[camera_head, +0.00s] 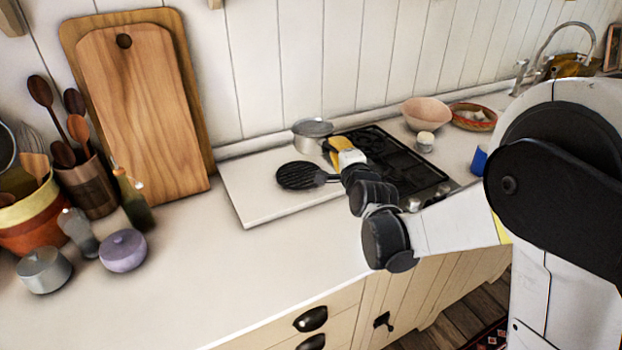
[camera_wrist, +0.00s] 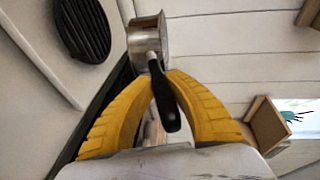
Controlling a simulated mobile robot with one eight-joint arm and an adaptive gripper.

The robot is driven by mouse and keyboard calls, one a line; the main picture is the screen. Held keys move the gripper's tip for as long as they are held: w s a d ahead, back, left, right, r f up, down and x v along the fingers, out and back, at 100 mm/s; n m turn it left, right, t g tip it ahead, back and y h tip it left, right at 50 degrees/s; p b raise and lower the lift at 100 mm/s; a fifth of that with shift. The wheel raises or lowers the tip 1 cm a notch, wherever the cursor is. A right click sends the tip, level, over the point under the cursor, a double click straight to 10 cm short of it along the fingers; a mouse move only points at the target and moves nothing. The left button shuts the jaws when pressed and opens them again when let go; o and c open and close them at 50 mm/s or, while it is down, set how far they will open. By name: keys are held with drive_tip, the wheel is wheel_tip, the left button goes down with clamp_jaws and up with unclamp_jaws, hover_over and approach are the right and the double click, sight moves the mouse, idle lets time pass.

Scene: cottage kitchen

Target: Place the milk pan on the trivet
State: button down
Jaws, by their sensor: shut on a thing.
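The milk pan (camera_head: 308,143) is a small silver pan at the back of the counter, left of the hob. It also shows in the wrist view (camera_wrist: 147,38), with its black handle (camera_wrist: 167,110) running between my yellow fingers. My gripper (camera_head: 333,146) is shut on that handle, and its fingertips (camera_wrist: 160,82) meet near the pan's side. I cannot tell whether the pan's base touches the surface under it. The trivet (camera_head: 296,175) is a round, black, slatted piece lying on the pale board, in front of the pan. In the wrist view the trivet (camera_wrist: 82,28) is at upper left, apart from the pan.
The pale board (camera_head: 248,190) has free room left of the trivet. The black hob (camera_head: 417,170) is to the right, under my wrist. A pink bowl (camera_head: 425,113) and white cup (camera_head: 425,138) stand beyond it. Cutting boards (camera_head: 150,110) lean on the wall at left.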

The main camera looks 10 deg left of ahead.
drive_tip(key=a+f+b, duration=0.1)
drive_tip(key=f, duration=0.1)
drive_tip(key=s+a+f+b, duration=0.1)
drive_tip(key=a+f, duration=0.1)
drive_tip(key=f, duration=0.1)
drive_tip(key=s+a+f+b, duration=0.1)
drive_tip(key=a+f+b, duration=0.1)
drive_tip(key=shift+s+a+f, duration=0.15)
drive_tip(key=shift+f, duration=0.1)
drive_tip(key=shift+r, duration=0.1)
drive_tip(key=c, duration=1.5)
unclamp_jaws()
drive_tip(key=shift+o, duration=0.3)
